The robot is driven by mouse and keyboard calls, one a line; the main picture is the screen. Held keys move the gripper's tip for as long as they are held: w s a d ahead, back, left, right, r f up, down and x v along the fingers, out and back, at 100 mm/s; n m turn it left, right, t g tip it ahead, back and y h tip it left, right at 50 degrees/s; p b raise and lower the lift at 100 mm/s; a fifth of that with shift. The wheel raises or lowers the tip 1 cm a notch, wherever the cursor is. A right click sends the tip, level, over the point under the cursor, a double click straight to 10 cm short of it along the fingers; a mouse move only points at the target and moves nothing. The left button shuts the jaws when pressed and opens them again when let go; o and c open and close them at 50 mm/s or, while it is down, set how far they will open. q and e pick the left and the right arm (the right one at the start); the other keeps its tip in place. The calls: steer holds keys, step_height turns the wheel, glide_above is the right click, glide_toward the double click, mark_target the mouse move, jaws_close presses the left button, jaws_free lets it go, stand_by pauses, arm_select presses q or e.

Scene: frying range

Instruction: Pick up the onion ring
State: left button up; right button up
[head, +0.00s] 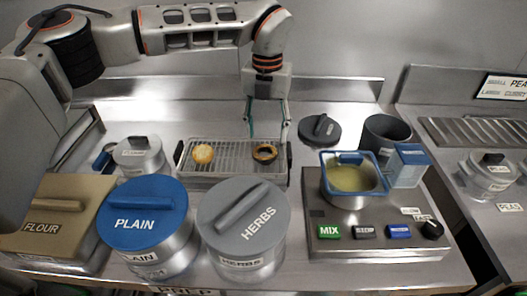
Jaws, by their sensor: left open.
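The onion ring (265,153) looks like a dark-rimmed ring and lies on the right part of a wire rack tray (233,161). My left gripper (267,137) points down with its two fingers apart, one on each side above the ring. It is open and empty; how far its tips are above the ring is hard to tell. A golden round piece (203,154) lies on the left part of the same rack. My right gripper is not in view.
In front of the rack stand a blue-lidded PLAIN canister (145,215), a grey-lidded HERBS canister (243,222) and a FLOUR box (52,225).

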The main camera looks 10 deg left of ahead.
mark_target(265, 149)
arm_select(q)
steer(key=f, duration=0.2)
steer(key=s+f, duration=0.1)
steer(key=f, duration=0.2)
steer(key=shift+a+f+p, duration=0.1)
steer(key=shift+a+p, duration=0.05)
steer(key=shift+p, duration=0.15)
steer(key=shift+f, duration=0.4)
steer(key=shift+w, duration=0.1)
steer(key=c, duration=0.6)
